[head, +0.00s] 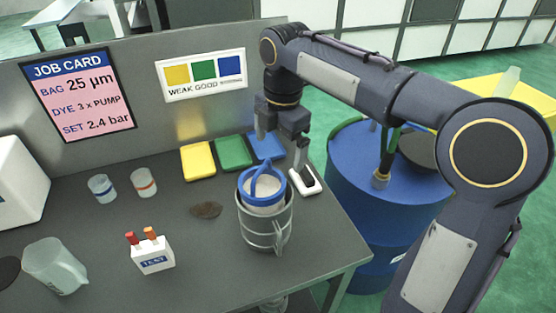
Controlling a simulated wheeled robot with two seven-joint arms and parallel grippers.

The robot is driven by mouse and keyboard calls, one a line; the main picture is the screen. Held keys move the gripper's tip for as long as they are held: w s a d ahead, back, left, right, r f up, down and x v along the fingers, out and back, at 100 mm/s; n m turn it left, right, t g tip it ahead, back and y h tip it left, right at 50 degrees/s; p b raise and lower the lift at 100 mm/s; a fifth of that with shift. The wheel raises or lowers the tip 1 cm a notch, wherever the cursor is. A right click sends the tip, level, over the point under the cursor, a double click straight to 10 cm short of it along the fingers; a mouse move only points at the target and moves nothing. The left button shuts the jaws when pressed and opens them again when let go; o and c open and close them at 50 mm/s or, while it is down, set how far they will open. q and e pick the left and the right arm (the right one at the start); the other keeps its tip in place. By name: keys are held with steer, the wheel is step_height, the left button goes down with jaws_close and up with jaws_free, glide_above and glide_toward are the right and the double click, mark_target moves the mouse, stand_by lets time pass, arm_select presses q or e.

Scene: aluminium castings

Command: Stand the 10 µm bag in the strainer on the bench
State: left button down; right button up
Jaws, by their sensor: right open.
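A white bag (265,205) with a blue ring and a raised blue loop handle stands upright in the metal strainer (265,236) near the bench's right side. Its ring shows above the strainer's rim; its lower part is hidden inside. No micron mark is readable on it. My right gripper (281,150) is open and empty. In the picture it is just above and behind the blue loop, with its fingers apart and no clear contact with the bag. My left gripper is not in view.
Yellow, green and blue pads (233,153) lie behind the strainer, with a small white device (305,181) beside it. Two small cups (143,183), a TEST box (153,255) and a clear jug (56,266) stand left. The job card (78,93) reads 25 µm. A blue drum (350,200) stands right.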

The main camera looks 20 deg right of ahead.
steer(key=s+d+m+t+y, duration=0.2)
steer(key=s+d+m, duration=0.3)
steer(key=s+m, duration=0.55)
steer(key=s+a+f+m+t+y, duration=0.1)
steer(key=s+f+m+t, duration=0.2)
steer(key=s+f+m, duration=0.6)
steer(key=s+m, duration=0.3)
steer(key=m, duration=0.1)
steer(key=shift+s+a+f+m, duration=0.2)
steer(key=shift+s+f+m, duration=0.05)
steer(key=shift+f+m, duration=0.1)
